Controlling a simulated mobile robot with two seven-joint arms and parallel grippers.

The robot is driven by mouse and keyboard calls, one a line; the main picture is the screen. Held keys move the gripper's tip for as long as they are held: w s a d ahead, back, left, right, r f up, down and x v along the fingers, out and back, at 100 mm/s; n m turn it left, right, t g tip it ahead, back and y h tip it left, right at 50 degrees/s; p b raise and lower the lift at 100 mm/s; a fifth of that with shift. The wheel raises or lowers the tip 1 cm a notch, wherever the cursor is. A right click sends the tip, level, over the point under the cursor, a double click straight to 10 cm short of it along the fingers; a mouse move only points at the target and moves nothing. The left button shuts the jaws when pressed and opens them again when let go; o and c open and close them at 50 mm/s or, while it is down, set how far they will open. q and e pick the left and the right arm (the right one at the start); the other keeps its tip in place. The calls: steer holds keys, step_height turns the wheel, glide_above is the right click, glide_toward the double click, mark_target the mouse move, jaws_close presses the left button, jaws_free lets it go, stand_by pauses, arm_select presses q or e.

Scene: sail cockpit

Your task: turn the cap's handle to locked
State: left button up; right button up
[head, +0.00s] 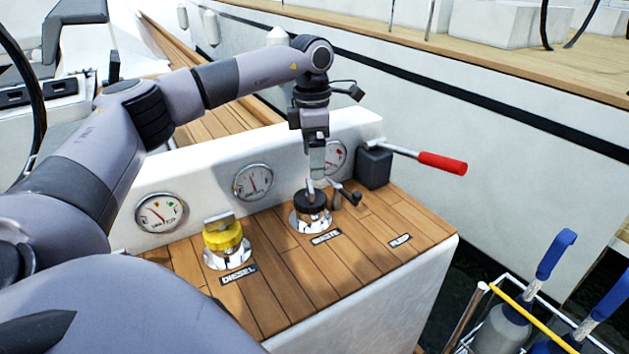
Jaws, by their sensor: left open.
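A black round cap (310,201) sits on a shiny metal fitting (309,221) in the wooden deck panel, beside a label that seems to read WASTE. A yellow cap (222,235) with a raised grey handle (219,220) sits on a similar fitting by the DIESEL label. My left gripper (319,186) points down, open, with its fingertips at the top of the black cap. The fingers hide most of the black cap's handle, so I cannot tell its angle or whether the fingers touch it. My right gripper is out of view.
Several round gauges (253,182) line the white upright behind the caps. A red-handled lever (442,163) sticks out right from a black block (374,167). A small dark part (350,196) lies just right of the gripper. Blue-handled items stand at lower right.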

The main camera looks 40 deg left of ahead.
mark_target(310, 185)
arm_select(q)
steer(key=shift+a+r, duration=0.1)
steer(key=shift+a, duration=0.45)
steer(key=shift+f, duration=0.2)
steer(key=shift+f+b, duration=0.35)
steer(key=shift+f, duration=2.85)
steer(key=c, duration=1.1)
